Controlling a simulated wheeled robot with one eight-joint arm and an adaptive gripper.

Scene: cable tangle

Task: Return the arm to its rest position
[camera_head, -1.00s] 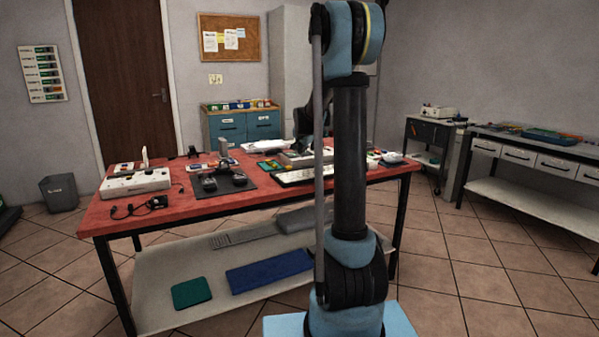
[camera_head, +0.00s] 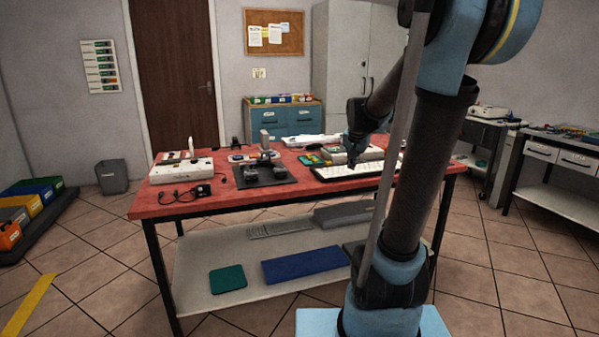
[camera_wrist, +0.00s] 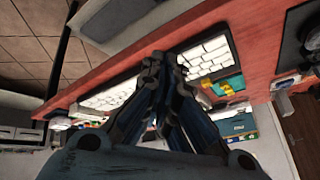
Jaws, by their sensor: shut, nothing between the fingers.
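My arm stands at the right of the head view, its lower link tilted to the right and its forearm reaching away over the red table (camera_head: 225,205). The table's red edge runs behind the fingers there. I cannot tell the exact height of the fingertips over the table.
On the table are a black mat (camera_head: 281,178), a white power strip box (camera_head: 181,171) and a dark cable (camera_head: 185,193). A lower shelf (camera_head: 200,268) holds a blue panel (camera_head: 305,266) and a green one (camera_head: 228,279). Bins (camera_head: 35,193) stand left. Floor at front left is open.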

